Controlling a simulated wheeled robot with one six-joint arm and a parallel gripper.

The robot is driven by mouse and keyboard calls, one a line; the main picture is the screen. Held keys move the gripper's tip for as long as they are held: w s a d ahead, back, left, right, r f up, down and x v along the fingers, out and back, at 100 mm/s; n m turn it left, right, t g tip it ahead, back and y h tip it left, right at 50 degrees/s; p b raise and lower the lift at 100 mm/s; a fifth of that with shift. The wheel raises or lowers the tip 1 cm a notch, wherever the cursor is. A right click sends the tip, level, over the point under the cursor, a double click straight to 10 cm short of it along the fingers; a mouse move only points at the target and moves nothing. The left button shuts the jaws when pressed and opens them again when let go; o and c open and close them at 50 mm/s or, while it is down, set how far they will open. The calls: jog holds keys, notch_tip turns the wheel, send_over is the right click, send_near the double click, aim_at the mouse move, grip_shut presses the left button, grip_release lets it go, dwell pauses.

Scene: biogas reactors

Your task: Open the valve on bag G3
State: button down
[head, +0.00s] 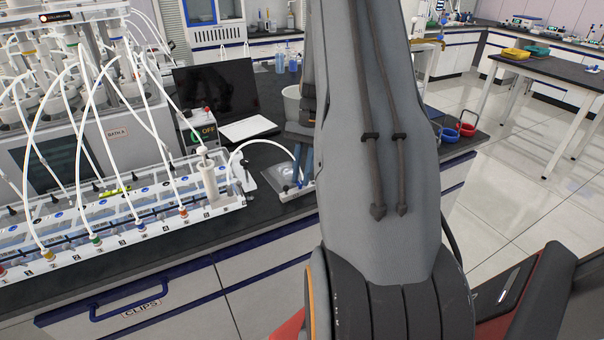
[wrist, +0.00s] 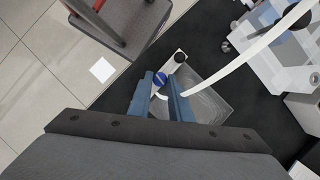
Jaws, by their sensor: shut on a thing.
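A clear, flat gas bag (head: 283,173) lies on the black bench beside the reactor rack. It also shows in the wrist view (wrist: 211,101), partly behind my fingers. A white tube (wrist: 262,42) runs from the rack towards the bag. My arm hides part of the bag in the head view, and I cannot read a G3 label.
The white rack (head: 120,222) with numbered positions and several tubes stands on the left. Behind are a box marked OFF (head: 206,131), a laptop (head: 225,95) and a white bucket (head: 292,103). Red and blue rings (head: 467,127) lie at the right bench edge.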

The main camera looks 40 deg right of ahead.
jog(key=shift+w+n, duration=0.1)
jog(key=shift+n, duration=0.5)
jog(key=shift+h, duration=0.3)
jog(key=c, duration=1.6)
grip_release()
jog(key=shift+b+v, duration=1.1)
jog(key=shift+v, duration=2.8)
jog(key=shift+w, duration=0.15)
